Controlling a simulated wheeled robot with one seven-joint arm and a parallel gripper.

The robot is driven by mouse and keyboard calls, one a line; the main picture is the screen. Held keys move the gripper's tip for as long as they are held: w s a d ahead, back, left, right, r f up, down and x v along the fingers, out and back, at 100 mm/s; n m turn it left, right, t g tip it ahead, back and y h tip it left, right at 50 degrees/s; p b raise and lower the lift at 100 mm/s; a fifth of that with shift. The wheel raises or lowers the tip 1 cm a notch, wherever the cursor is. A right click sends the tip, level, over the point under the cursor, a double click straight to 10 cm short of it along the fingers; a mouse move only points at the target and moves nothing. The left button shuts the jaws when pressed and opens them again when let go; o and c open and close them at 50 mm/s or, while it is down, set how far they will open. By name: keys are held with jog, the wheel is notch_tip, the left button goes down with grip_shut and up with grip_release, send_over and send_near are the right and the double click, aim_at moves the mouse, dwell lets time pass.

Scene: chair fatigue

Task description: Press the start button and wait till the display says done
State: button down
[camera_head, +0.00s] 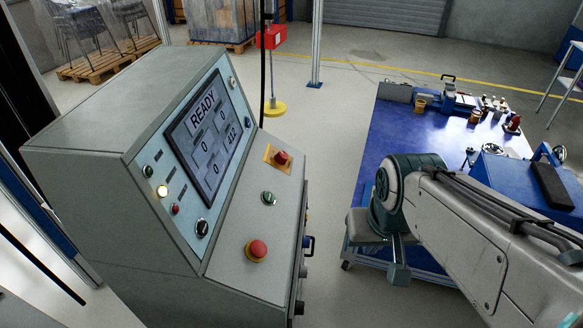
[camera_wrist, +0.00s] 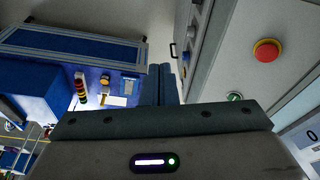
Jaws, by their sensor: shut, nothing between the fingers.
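The grey control console (camera_head: 110,140) stands at the left in the head view. Its tilted display (camera_head: 208,135) reads READY, with zeros and another number below. A green button (camera_head: 268,198) sits on the sloped panel between two red mushroom buttons, one nearer (camera_head: 257,249) and one on an orange plate (camera_head: 281,158). In the wrist view a red mushroom button (camera_wrist: 266,50) shows at upper right, and the green button (camera_wrist: 235,97) is partly hidden behind my gripper's body. My gripper (camera_wrist: 167,68) is shut and empty, beside the console and apart from the buttons.
A blue workbench (camera_head: 400,140) with tools stands at the right. Open floor (camera_head: 325,150) lies between console and bench. A red box on a yellow-based post (camera_head: 274,107) stands behind.

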jog(key=shift+a, duration=0.1)
jog(key=w+a+f+m+g+y, duration=0.1)
jog(key=w+a+f+m+y, duration=0.1)
jog(key=w+a+m+y, duration=0.5)
jog(key=w+a+f+m+y, duration=0.15)
jog(key=a+m, duration=0.35)
jog(key=m, duration=0.5)
jog(key=w+m+t+y, duration=0.4)
jog(key=w+m+t, duration=0.2)
jog(key=w+m, duration=0.9)
jog(key=m, duration=0.5)
jog(key=shift+w+f, duration=0.2)
jog(key=shift+f, duration=0.05)
jog(key=shift+d+f, duration=0.1)
